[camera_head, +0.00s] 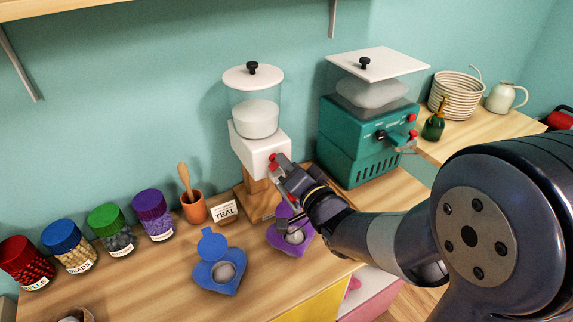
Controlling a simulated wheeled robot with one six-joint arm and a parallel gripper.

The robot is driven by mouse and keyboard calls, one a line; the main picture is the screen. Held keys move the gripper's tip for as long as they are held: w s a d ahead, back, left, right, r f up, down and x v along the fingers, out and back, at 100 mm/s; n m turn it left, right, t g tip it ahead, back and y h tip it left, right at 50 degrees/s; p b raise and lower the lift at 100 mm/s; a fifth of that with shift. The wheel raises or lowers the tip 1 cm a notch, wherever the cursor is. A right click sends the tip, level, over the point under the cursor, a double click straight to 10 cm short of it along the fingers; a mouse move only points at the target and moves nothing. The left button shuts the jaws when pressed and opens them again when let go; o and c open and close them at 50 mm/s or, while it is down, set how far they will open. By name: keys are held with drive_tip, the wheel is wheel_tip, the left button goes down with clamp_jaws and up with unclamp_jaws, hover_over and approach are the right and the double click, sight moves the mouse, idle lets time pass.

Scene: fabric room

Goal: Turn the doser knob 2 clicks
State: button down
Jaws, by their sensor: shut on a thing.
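The doser (255,135) is a white block on a wooden stand, with a clear hopper of white filling (255,117) and a white lid on top. Its red knob (273,157) shows on the front face. My gripper (279,169) is at the doser's front and is shut on the knob. The fingers hide part of the knob, so its angle cannot be read. A purple heart-shaped box (279,240) with pale filling lies below my gripper, partly covered by it.
A blue heart-shaped box (206,274) stands open on the table (140,285). A "TEAL" card (224,210), a mortar-like cup (193,207) and several lidded jars (109,230) are to the left. A teal machine (355,145) stands close on the right.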

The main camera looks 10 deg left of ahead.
drive_tip(key=c, duration=1.5)
unclamp_jaws()
drive_tip(key=shift+c, duration=0.2)
drive_tip(key=v, duration=1.1)
drive_tip(key=shift+b, duration=0.3)
drive_tip(key=shift+o, duration=0.3)
